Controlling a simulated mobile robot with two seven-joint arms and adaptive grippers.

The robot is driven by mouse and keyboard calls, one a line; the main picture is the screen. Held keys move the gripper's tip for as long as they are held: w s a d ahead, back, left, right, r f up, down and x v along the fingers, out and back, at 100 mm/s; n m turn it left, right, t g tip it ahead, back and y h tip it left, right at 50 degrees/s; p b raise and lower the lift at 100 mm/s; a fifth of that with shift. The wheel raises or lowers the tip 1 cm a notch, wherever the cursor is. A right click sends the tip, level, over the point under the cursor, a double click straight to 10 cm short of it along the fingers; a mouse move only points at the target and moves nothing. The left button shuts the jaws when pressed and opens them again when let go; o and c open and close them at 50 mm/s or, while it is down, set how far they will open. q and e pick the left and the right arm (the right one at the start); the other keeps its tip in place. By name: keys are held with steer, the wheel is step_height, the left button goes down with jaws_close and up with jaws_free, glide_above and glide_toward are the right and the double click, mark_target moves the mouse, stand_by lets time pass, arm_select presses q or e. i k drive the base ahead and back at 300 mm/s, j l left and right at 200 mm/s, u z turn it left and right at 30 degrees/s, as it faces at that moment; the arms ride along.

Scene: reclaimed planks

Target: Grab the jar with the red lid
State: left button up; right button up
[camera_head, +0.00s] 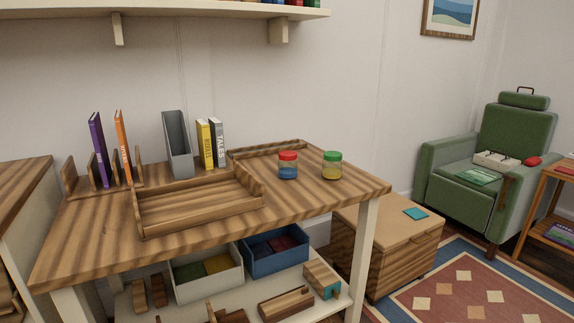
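The jar with the red lid (288,165) stands upright on the right part of the wooden table (310,205). Its lower part looks blue. A second jar with a green lid (331,165) and yellowish contents stands just to its right, with a small gap between them. Neither of my grippers shows in the head view.
A wooden tray (200,226) lies left of the jars. Books (205,145), a grey file holder (177,145) and a book rack (70,180) stand behind it. A low wooden ledge runs behind the jars. The table's front right corner is clear. A wall shelf (200,14) hangs above.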

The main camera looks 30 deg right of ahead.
mark_target(287, 170)
steer(key=k+l+z, duration=0.15)
steer(key=l, duration=0.25)
steer(key=l+z, duration=0.2)
steer(key=l, duration=0.2)
steer(key=k+l+z, duration=0.15)
steer(key=l, duration=0.3)
